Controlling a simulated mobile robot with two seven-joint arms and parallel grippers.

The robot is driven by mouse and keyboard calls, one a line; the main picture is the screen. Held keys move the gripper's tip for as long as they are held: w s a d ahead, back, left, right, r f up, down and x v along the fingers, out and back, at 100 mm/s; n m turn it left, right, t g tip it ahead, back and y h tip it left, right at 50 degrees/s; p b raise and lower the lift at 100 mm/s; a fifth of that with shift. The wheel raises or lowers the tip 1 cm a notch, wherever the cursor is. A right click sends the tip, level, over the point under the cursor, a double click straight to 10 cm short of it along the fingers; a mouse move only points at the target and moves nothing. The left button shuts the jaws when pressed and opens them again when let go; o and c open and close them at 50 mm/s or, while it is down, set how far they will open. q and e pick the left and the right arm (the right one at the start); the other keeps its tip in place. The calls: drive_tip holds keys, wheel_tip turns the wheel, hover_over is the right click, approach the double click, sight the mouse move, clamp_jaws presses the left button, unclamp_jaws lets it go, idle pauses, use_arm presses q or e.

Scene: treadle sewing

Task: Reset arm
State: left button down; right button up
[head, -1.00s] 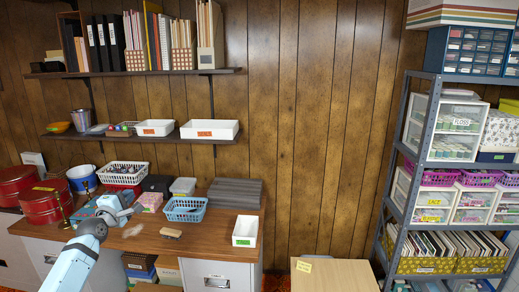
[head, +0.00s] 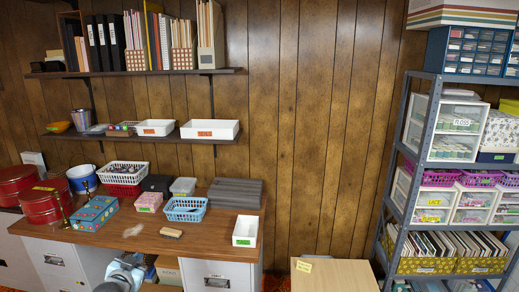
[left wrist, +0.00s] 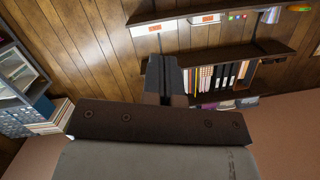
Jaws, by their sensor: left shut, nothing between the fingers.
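My left arm (head: 124,271) shows at the bottom of the head view, low in front of the wooden desk (head: 200,235) and below its top. In the left wrist view my left gripper (left wrist: 165,78) has its dark fingers together, with nothing between them. It is clear of the desk items. The wrist view is tilted, with the wall and shelves behind the fingers. My right gripper is in neither view.
On the desk stand red tins (head: 46,203), a teal floral box (head: 94,213), a blue basket (head: 185,209) and a white tray (head: 245,231). A light wooden table (head: 334,276) is at bottom centre, a loaded metal shelf rack (head: 419,145) at right.

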use_arm(q)
drive_tip(key=s+d+f+g+h, duration=0.1)
drive_tip(key=s+d+f, duration=0.5)
drive_tip(key=s, duration=0.4)
drive_tip(key=s+d+f+g+h, duration=0.15)
drive_tip(key=s+d+f, duration=0.25)
drive_tip(key=s+f, duration=0.55)
drive_tip(key=s+d+g, duration=0.1)
drive_tip(key=s+d, duration=0.2)
drive_tip(key=s, duration=0.7)
drive_tip(key=s+d+f+g, duration=0.1)
drive_tip(key=s+d, duration=0.3)
drive_tip(key=s, duration=0.6)
drive_tip(key=shift+f+n+h, duration=0.2)
drive_tip(key=shift+n+h, duration=0.15)
drive_tip(key=shift+n, duration=0.05)
